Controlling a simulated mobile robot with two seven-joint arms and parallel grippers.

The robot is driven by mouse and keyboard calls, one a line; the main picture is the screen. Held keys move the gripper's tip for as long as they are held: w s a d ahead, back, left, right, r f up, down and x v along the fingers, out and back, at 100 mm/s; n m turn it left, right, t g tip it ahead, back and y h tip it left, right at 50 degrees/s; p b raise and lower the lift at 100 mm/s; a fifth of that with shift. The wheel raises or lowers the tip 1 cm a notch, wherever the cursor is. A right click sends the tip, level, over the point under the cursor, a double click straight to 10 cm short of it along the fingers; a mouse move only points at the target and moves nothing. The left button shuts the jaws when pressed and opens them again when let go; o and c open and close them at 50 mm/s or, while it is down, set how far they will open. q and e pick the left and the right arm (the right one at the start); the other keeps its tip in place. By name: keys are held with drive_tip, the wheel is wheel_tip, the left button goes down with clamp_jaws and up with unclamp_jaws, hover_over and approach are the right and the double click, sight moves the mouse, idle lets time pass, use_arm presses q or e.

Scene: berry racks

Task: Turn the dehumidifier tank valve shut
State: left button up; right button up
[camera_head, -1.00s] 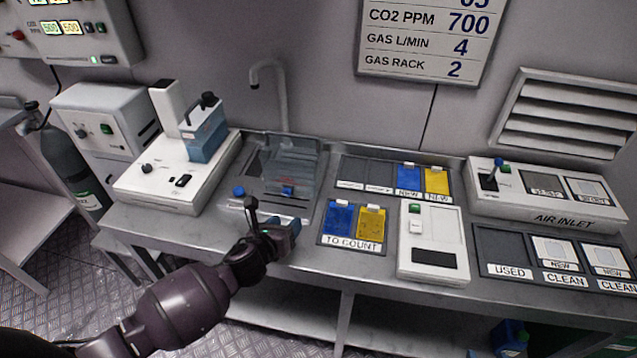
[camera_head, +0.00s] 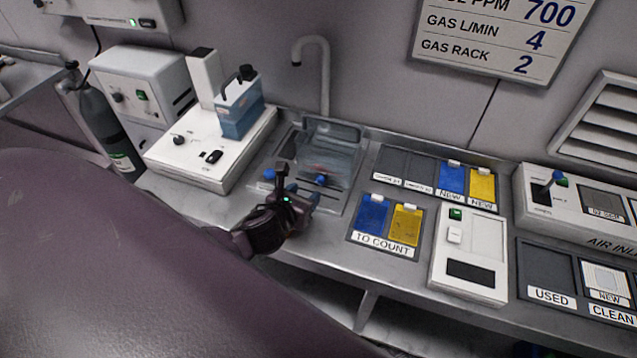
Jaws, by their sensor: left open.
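A clear tank (camera_head: 335,150) stands in the sink area of the steel bench, under the grey tap. A blue knob (camera_head: 321,180) shows low on its front, and another blue knob (camera_head: 269,174) shows to its left. I cannot tell for sure which is the tank valve. A white unit to the left carries a tank of blue liquid (camera_head: 241,112) with a dark handle. My left gripper (camera_head: 296,188) is open just in front of the clear tank, near the blue knobs. Whether it touches either is unclear. My right gripper is out of view.
To the right lie a TO COUNT tray (camera_head: 385,248) with blue and yellow cards, a white device (camera_head: 470,278) and the air inlet box (camera_head: 540,208). A gas cylinder (camera_head: 108,130) stands at the left. My purple arm hides the lower left.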

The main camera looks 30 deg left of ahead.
sight(319, 182)
use_arm(q)
drive_tip(key=x, duration=0.5)
drive_tip(key=shift+w+f, duration=0.15)
drive_tip(key=shift+w, duration=0.1)
drive_tip(key=shift+w+a+f, duration=0.1)
drive_tip(key=shift+w+f, duration=0.15)
drive_tip(key=shift+w, duration=0.5)
drive_tip(key=c, duration=0.9)
drive_tip(key=shift+c, duration=0.2)
drive_tip(key=shift+a+n, duration=0.1)
drive_tip(key=shift+n, duration=0.3)
drive_tip(key=shift+n+h+p, duration=0.35)
drive_tip(key=shift+n+h, duration=0.15)
drive_tip(key=shift+h, duration=0.1)
drive_tip(key=shift+a+f+n+t+h, duration=0.15)
drive_tip(key=shift+n+t+h, duration=0.45)
drive_tip(key=shift+n, duration=0.4)
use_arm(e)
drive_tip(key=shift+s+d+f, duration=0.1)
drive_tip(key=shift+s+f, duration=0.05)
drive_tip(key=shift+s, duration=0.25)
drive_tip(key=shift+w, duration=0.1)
